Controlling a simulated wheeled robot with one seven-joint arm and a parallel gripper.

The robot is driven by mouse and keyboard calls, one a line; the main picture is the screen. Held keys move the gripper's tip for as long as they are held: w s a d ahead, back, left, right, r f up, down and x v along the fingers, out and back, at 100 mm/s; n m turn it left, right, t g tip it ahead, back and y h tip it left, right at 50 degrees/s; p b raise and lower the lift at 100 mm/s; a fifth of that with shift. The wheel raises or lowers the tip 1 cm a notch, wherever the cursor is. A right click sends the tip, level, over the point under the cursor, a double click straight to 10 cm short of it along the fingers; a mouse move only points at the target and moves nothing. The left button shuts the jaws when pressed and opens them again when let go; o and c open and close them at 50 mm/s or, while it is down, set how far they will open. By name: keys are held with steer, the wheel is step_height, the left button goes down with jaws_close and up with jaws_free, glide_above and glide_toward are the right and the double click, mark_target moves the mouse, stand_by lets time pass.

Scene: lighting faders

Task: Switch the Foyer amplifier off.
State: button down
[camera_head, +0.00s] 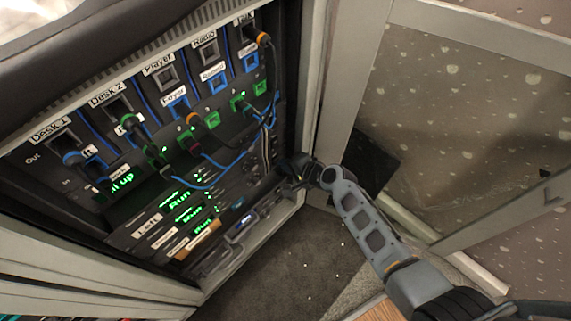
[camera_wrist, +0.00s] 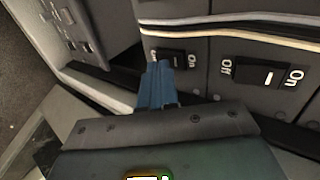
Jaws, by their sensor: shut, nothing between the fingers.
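The amplifiers sit low in the equipment rack, with green "Run" displays (camera_head: 180,200). One front plate reads "Left" (camera_head: 148,225); I cannot read which amplifier is the Foyer one. My gripper (camera_head: 292,172) is at the right side of the rack's lower part. In the wrist view my gripper (camera_wrist: 158,68) is shut and empty, its blue fingertips at the lower left edge of a black rocker switch (camera_wrist: 174,60) marked "On" at its right. Whether they touch it is unclear. A second rocker switch (camera_wrist: 262,76), marked "Off" and "On", is to the right.
Patch cables hang in front of the panel above; pale and grey cables (camera_wrist: 235,20) run just above the switches. The open rack door (camera_head: 455,110) stands to the right. A dark panel with small sockets (camera_wrist: 75,25) is at the wrist view's upper left.

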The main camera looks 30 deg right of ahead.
steer(key=shift+w+a, duration=0.1)
steer(key=shift+w, duration=0.1)
steer(key=shift+w, duration=0.2)
stand_by(0.3)
